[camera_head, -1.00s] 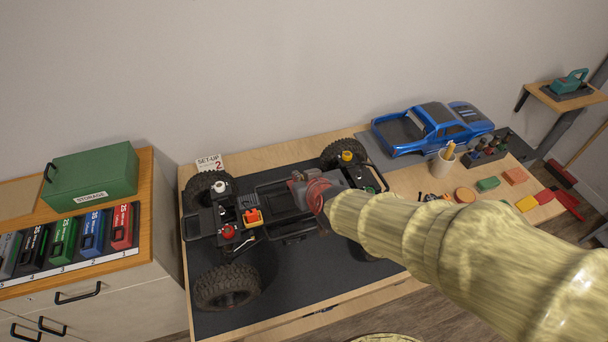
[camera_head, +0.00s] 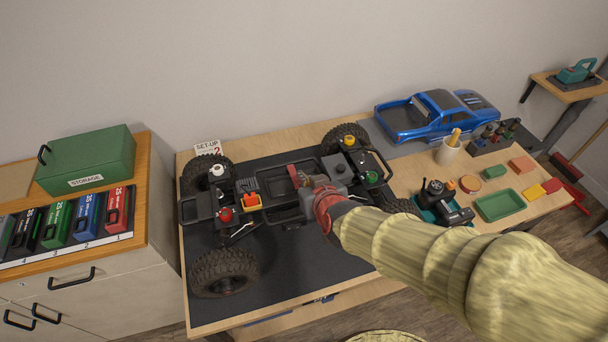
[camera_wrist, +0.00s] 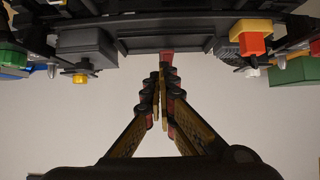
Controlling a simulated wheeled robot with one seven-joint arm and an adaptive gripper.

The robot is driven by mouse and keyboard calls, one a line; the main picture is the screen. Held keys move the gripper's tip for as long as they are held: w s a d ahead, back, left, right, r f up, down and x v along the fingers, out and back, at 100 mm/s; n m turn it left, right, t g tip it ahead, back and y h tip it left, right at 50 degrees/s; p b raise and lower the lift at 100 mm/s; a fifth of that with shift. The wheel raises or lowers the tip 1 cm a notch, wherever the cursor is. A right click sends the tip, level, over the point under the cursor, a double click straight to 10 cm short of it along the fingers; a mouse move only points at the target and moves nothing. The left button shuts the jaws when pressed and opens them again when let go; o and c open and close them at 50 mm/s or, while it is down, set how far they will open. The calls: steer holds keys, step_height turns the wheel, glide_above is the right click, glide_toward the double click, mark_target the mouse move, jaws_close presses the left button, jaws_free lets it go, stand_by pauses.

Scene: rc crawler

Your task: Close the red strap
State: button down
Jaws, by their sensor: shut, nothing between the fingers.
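The red strap (camera_head: 293,175) shows as a narrow red piece standing up from the middle of the black crawler chassis (camera_head: 256,172). In the wrist view a red end, which looks like the strap (camera_wrist: 166,55), lies just beyond my fingertips at the edge of the chassis. My gripper (camera_head: 308,183) is over the chassis, just right of the strap. In the wrist view its fingers (camera_wrist: 160,75) are together with nothing between them. Its tips are very close to the red end; I cannot tell whether they touch. My gripper hides part of the chassis middle.
The chassis stands on a dark mat (camera_head: 215,312) on the wooden table. A transmitter (camera_head: 445,205), a green tray (camera_head: 498,206) and a blue truck body (camera_head: 435,117) are to the right. A cabinet with a green storage box (camera_head: 88,160) stands left.

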steer(key=shift+s+f, duration=0.15)
steer(key=shift+f, duration=0.15)
